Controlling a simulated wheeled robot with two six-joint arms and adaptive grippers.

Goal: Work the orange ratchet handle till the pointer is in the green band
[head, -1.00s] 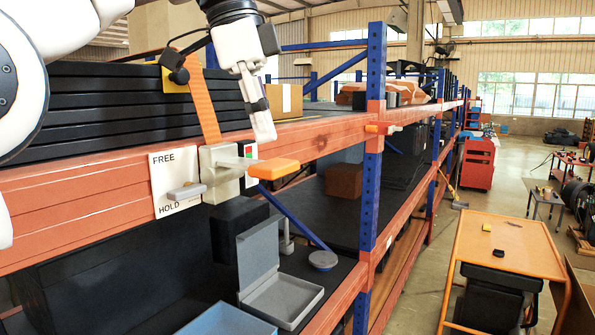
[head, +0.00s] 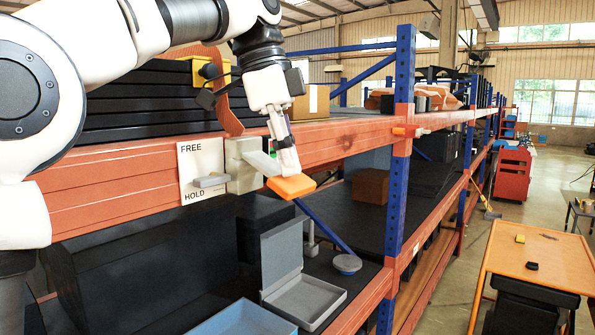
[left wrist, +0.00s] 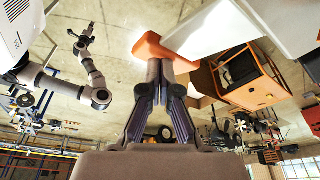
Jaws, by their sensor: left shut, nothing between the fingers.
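The orange ratchet handle (head: 291,187) sticks out from a pale grey box (head: 243,165) on the rack's front beam, tilted down to the right. My left gripper (head: 288,166) is shut and empty, pointing down with its fingertips at the top of the handle. In the left wrist view, the left gripper's fingers (left wrist: 160,75) are together by the orange handle (left wrist: 152,48). A small patch of green (head: 273,154) shows behind the fingers; I cannot make out the pointer. A white FREE/HOLD plate (head: 203,158) carries a grey lever (head: 210,180). My right gripper (left wrist: 82,40) appears small in the left wrist view.
An orange strap (head: 228,105) runs up from the box beside black stacked slabs. Below are an open grey case (head: 283,262), a blue tray (head: 243,318) and a round grey disc (head: 347,263). A blue upright (head: 399,150) stands right. An orange-topped cart (head: 545,258) stands in the aisle.

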